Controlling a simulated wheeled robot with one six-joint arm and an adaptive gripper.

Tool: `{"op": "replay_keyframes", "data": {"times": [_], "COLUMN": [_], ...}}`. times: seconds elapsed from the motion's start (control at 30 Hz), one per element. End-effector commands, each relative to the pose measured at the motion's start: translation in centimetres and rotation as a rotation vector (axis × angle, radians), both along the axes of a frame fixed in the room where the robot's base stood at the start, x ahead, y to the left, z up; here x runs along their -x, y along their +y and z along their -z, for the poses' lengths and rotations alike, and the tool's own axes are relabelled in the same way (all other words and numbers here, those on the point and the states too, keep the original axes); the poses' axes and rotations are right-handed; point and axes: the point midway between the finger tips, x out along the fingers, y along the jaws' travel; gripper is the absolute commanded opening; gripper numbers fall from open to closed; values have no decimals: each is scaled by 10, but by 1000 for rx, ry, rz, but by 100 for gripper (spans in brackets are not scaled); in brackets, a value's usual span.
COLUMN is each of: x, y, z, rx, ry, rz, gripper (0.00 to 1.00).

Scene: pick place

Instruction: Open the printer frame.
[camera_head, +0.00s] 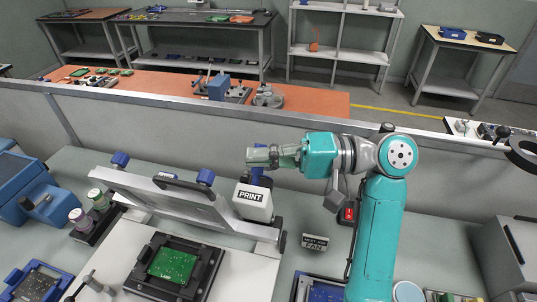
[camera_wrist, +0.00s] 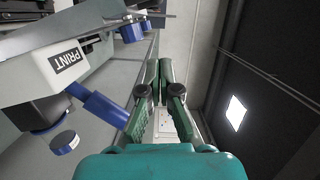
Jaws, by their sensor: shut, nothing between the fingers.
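The printer frame (camera_head: 175,198) is a pale bar-like frame with a black handle (camera_head: 190,186) and blue knobs on top. In the head view it stands raised and tilted above a green circuit board (camera_head: 173,264) in a black fixture. The white block labelled PRINT (camera_head: 252,198) is at its right end; it also shows at the left of the wrist view (camera_wrist: 40,75). My gripper (camera_head: 250,156) is shut and empty, pointing left just above the PRINT block. In the wrist view its fingers (camera_wrist: 160,65) meet, apart from the block and its blue knob (camera_wrist: 105,108).
A blue machine (camera_head: 30,190) and small jars (camera_head: 82,218) stand at the left.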

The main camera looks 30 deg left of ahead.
Motion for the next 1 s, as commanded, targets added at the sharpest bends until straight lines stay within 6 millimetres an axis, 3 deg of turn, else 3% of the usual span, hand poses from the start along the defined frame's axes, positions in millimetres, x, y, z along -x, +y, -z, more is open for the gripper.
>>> {"op": "replay_keyframes", "data": {"times": [0.33,0.63,1.0], "x": [36,67,72], "y": [56,45,43], "z": [2,6,6], "rx": [1,1,1], "ry": [1,2,2], "rz": [-3,1,1], "gripper": [0,0,0]}}
